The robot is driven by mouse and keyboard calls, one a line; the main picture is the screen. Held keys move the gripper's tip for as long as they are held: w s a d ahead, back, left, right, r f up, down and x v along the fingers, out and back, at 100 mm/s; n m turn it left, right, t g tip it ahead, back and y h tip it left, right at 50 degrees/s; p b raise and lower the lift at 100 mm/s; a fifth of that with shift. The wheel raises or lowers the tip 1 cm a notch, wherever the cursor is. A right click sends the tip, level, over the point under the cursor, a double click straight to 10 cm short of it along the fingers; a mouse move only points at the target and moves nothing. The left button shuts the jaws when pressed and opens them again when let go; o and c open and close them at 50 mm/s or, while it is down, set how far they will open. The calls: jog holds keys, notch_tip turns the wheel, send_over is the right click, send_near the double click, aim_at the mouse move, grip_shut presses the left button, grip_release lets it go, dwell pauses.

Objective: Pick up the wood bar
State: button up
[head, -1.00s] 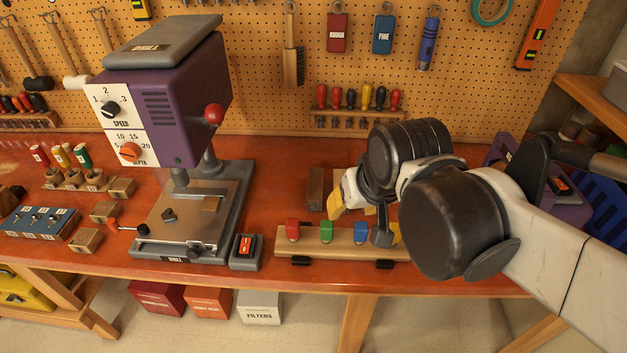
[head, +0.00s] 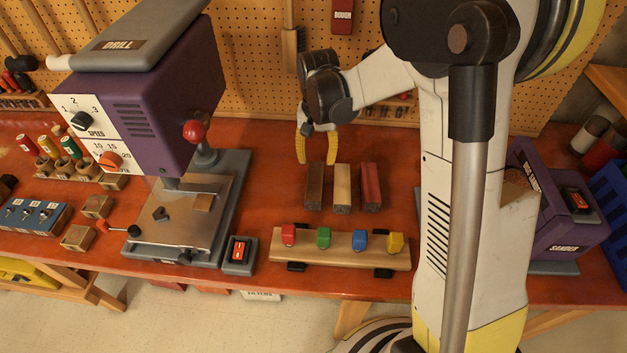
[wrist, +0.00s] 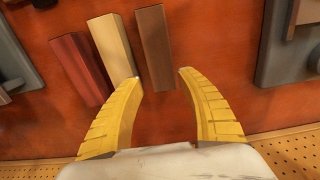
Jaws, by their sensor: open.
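Three bars lie side by side on the red-brown bench: a dark brown wood bar (head: 314,187), a pale tan wood bar (head: 342,187) and a red bar (head: 371,187). My gripper (head: 318,150) is open and empty at their back end, over the dark brown bar. In the wrist view, the near end of the dark brown bar (wrist: 154,45) shows between the yellow fingertips of my gripper (wrist: 160,75). The left fingertip overlaps the end of the tan bar (wrist: 112,45). The red bar (wrist: 77,68) is left of it. How high the fingers are is hard to tell.
A purple drill press (head: 150,100) stands left of the bars. A wooden rack with coloured blocks (head: 340,250) lies in front of them. A purple sander (head: 565,225) is at right, partly behind my arm. The pegboard (head: 260,60) rises close behind my gripper.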

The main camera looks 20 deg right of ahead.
aim_at(316, 172)
notch_tip(316, 172, down, 8)
jog(key=shift+a+r+b, duration=0.1)
jog(key=shift+r+b, duration=0.15)
jog(key=shift+b, duration=0.9)
jog(key=shift+r, duration=0.1)
jog(key=c, duration=1)
